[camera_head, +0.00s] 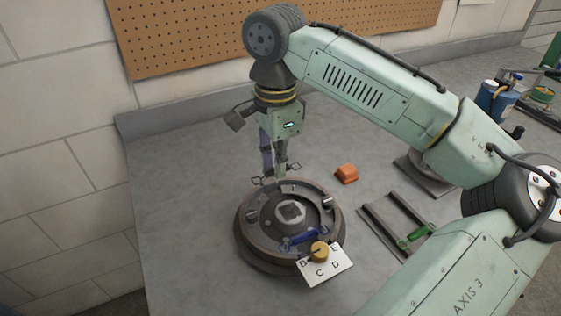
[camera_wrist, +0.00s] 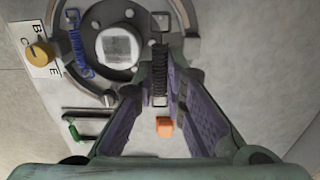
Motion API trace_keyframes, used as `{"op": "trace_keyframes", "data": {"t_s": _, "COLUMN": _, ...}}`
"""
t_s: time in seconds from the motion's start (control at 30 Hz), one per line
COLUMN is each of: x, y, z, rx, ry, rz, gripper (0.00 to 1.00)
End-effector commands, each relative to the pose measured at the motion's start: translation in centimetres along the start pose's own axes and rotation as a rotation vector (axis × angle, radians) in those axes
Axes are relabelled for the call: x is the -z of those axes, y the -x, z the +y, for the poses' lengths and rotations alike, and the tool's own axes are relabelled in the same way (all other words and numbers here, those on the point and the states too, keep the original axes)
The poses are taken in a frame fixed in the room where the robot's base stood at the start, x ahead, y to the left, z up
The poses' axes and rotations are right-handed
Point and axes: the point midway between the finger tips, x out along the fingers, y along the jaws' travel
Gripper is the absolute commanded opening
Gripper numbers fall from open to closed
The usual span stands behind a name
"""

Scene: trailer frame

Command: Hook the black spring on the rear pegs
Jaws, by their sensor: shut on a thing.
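My gripper (camera_head: 281,174) points down over the rear edge of the round brake plate (camera_head: 246,246). It is shut on the black spring (camera_wrist: 160,75), whose coils run lengthwise between the fingers in the wrist view. In the head view the fingers hide the coils; a wire end loop (camera_head: 257,181) sticks out on each side. The spring appears just above the plate's rear rim. The rear pegs are not clear in either view, and I cannot tell whether a loop touches one. A blue spring (camera_head: 304,239) lies across the plate's front and shows in the wrist view (camera_wrist: 79,50).
A lettered white card (camera_head: 338,266) with a yellow knob (camera_head: 319,250) overlaps the plate's front. An orange block (camera_head: 346,173) lies to the right, behind a dark rack (camera_head: 380,221) with a green spring (camera_head: 414,237). The bench left of the plate is clear.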

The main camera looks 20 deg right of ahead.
Motion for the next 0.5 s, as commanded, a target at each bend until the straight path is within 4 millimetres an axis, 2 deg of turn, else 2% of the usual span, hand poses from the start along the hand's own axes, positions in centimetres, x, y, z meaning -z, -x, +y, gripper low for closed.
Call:
{"op": "trace_keyframes", "data": {"t_s": 0.27, "x": 0.0, "y": -1.1, "z": -0.1, "rx": 0.000, "ry": 0.003, "rz": 0.001, "gripper": 0.00}}
{"op": "trace_keyframes", "data": {"t_s": 0.5, "x": 0.0, "y": -3.4, "z": -0.1, "rx": 0.000, "ry": 0.002, "rz": 0.001, "gripper": 0.00}}
